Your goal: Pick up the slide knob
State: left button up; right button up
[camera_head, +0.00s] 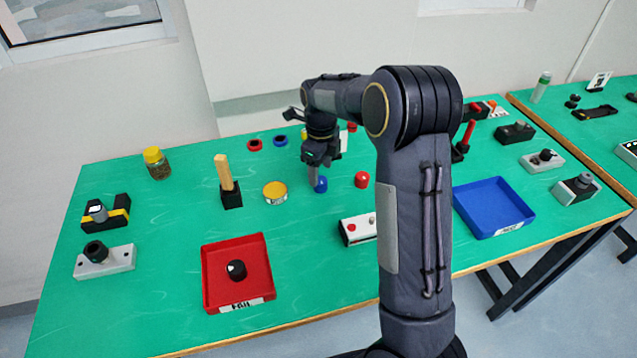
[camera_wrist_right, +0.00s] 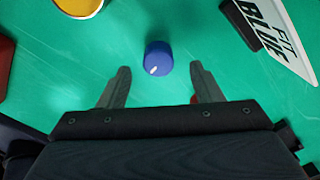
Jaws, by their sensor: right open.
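A small round blue knob (camera_head: 321,184) with a white pointer mark sits on the green table, below my right gripper (camera_head: 316,158). In the right wrist view the blue knob (camera_wrist_right: 159,58) lies between and slightly beyond the two fingertips. The right gripper is open and empty, with a finger on each side of the knob and no visible contact. A red knob (camera_head: 361,180) stands to the right of it. A black knob (camera_head: 236,269) lies in the red tray. I cannot tell from looks alone which one is called the slide knob. My left gripper is not in view.
The red tray (camera_head: 211,293) labelled FAIL is at the front left, and a blue tray (camera_head: 517,212) is at the right. A yellow round tin (camera_head: 275,190) and a wooden-handled block (camera_head: 228,180) stand left of the gripper. A FIT BLUE sign (camera_wrist_right: 279,38) stands near the blue knob.

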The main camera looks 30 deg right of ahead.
aim_at(320, 180)
jog(key=shift+f, duration=1.55)
jog(key=shift+a, duration=0.1)
jog(key=shift+c, duration=0.5)
jog(key=c, duration=1)
jog(key=shift+o, duration=0.2)
jog(key=shift+r, duration=0.1)
